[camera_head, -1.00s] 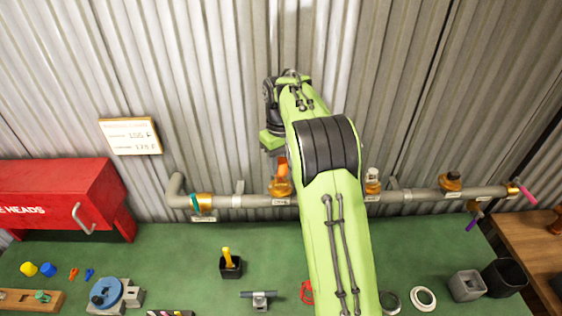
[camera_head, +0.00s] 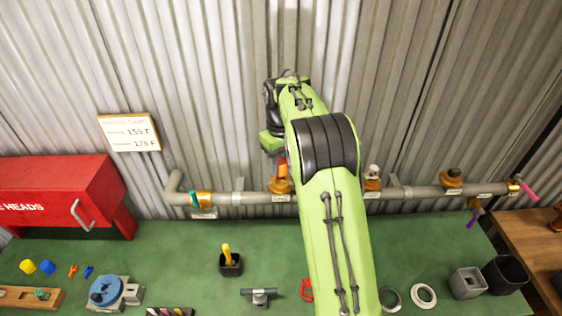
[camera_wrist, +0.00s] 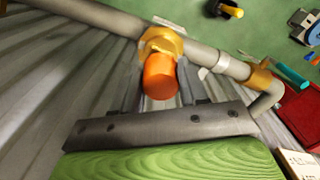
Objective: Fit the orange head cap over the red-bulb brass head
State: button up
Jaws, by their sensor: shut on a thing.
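The orange head cap (camera_wrist: 160,77) is a smooth cylinder between the fingers of my gripper (camera_wrist: 158,84), which is shut on it. Its far end meets a brass fitting (camera_wrist: 163,42) on the grey pipe, in line with it. The cap also shows as a small orange piece in the head view (camera_head: 282,166), just above the brass fitting (camera_head: 281,186) left of my arm. No red bulb is visible. I cannot tell whether the cap is over the head or only touching it.
The grey pipe (camera_head: 330,196) runs along the corrugated wall, with other brass fittings (camera_head: 373,184) right of my arm. A red cabinet (camera_head: 60,195) stands left. The green bench (camera_head: 180,245) below carries a black holder (camera_head: 230,266) and several small parts.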

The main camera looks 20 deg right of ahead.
jog(key=shift+s+f+b, duration=0.15)
jog(key=shift+f+b, duration=0.2)
jog(key=shift+f, duration=0.25)
jog(key=o, duration=1.1)
